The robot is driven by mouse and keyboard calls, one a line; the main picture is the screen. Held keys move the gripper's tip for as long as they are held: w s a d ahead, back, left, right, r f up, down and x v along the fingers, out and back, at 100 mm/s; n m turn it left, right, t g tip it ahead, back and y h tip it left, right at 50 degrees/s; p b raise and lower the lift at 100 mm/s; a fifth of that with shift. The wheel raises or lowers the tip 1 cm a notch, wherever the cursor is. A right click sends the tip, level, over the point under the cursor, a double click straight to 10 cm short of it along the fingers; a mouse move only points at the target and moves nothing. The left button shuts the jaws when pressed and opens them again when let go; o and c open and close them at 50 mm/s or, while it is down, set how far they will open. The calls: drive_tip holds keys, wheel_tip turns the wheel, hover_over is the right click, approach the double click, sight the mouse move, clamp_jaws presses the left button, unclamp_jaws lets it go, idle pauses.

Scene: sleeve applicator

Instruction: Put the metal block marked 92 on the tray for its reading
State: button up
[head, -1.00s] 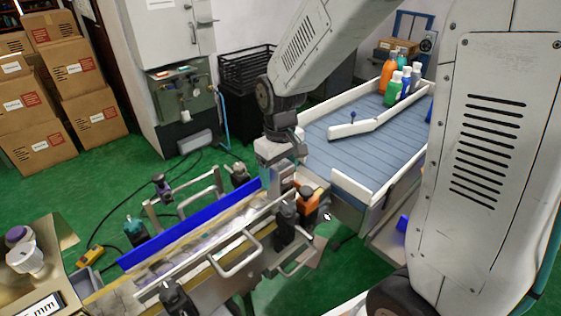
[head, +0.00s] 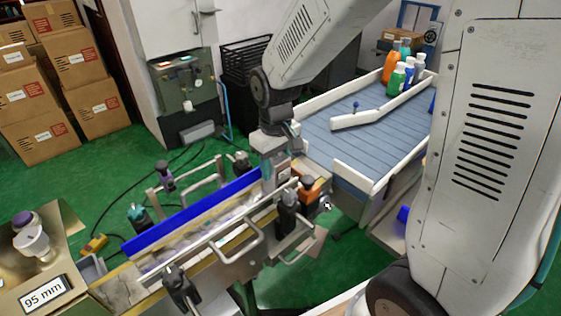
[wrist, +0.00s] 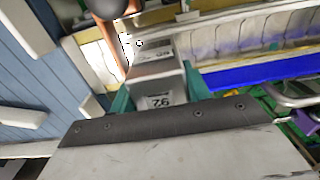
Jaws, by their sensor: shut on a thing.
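My gripper (wrist: 158,94) has its teal fingers shut on a metal block (wrist: 156,101) in the wrist view. The block's face carries a number that appears upside down and fits 92. In the head view my gripper (head: 275,158) is above the far end of the line with the blue rail. Just beyond the block, the wrist view shows a grey metal part (wrist: 150,55) with a dark label or display; its small text is unreadable. I cannot tell whether the block touches it. I cannot pick out the tray with certainty.
The blue rail (head: 192,213) and metal handles border the line. A slatted blue table (head: 365,140) with white edges stands to the right, with several bottles (head: 397,78) at its back. A panel reading 95 mm (head: 45,293) is at lower left. Boxes (head: 95,110) stand at the back left.

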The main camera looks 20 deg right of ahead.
drive_tip(key=shift+s+a, duration=0.25)
drive_tip(key=shift+a, duration=0.5)
drive_tip(key=o, duration=1.4)
drive_tip(key=shift+d, duration=0.1)
wheel_tip(320, 180, up, 8)
drive_tip(key=shift+f, duration=0.1)
